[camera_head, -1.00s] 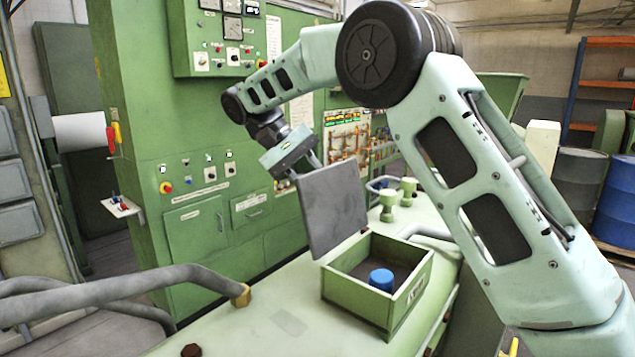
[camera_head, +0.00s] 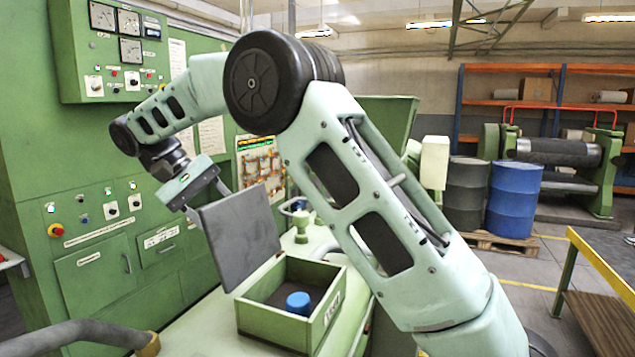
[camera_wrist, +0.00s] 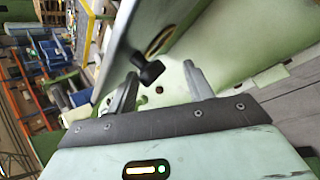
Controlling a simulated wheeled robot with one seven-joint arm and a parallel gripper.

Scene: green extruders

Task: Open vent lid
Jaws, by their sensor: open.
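The vent lid (camera_head: 240,236), a flat grey plate, stands raised and steeply tilted at the left back side of the open green vent box (camera_head: 338,300). A blue cap (camera_head: 298,303) shows inside the box. My gripper (camera_head: 210,202) is behind the lid's upper left part, with its fingers apart; the lid partly hides them. In the wrist view my gripper (camera_wrist: 160,85) is open, with the lid (camera_wrist: 122,45) edge-on beside the left finger. A black knob (camera_wrist: 148,72) sits near that finger, between the fingertips; I cannot tell whether they touch.
A green control cabinet (camera_head: 95,205) stands close behind my gripper. A grey pipe rail (camera_head: 70,335) is at the lower left. Blue and dark drums (camera_head: 513,200) stand on a pallet to the right, near a table (camera_head: 610,265). Open floor lies between.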

